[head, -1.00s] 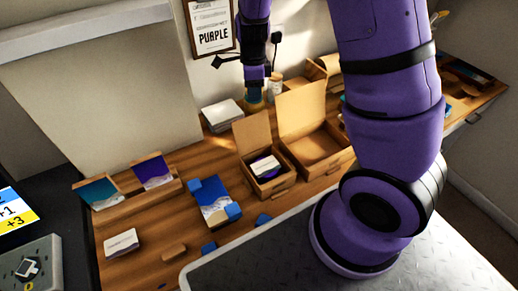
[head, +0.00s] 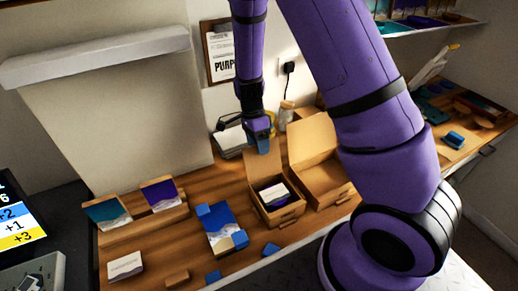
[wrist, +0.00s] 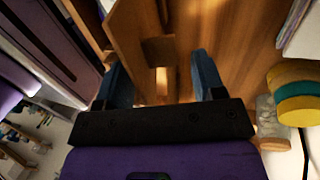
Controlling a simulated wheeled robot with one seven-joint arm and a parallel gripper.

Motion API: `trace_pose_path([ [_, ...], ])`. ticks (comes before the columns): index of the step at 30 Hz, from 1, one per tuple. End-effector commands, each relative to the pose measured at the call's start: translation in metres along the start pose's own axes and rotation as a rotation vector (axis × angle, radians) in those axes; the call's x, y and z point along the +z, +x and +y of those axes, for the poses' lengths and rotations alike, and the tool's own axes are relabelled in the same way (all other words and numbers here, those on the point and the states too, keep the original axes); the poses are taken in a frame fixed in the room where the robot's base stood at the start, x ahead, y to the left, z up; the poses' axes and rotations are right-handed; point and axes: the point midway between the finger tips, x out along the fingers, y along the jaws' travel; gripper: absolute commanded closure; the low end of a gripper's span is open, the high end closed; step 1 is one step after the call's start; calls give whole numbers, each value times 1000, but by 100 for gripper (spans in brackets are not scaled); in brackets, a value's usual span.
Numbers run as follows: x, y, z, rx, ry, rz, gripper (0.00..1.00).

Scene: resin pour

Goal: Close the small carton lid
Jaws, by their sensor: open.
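The small carton (head: 285,217) stands on the wooden bench with its lid (head: 261,175) raised upright at the back. Dark and white items show inside it. My gripper (head: 262,145) is at the top edge of that lid, on its far side, pointing down; I cannot tell whether it touches the lid. In the wrist view my gripper (wrist: 160,72) is open, its two blue fingers apart, with a brown board panel (wrist: 135,35) close ahead, probably carton board.
A larger open carton (head: 325,185) stands just to the right. A white stack (head: 230,140) and a jar (head: 286,112) are behind. A blue card pack (head: 218,228) and a card rack (head: 145,215) are to the left. A yellow round thing (wrist: 297,88) is beside my gripper.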

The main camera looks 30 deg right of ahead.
Motion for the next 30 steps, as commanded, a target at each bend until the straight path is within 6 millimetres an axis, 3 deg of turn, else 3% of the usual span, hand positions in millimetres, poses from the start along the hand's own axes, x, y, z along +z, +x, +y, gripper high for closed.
trace_pose_path([
  [6,0,17,0,0,2,0,37],
  [15,0,19,0,-1,2,0,37],
  [17,0,19,0,-1,2,0,46],
  [24,0,19,0,-2,2,0,100],
  [30,0,17,-4,-13,2,0,100],
])
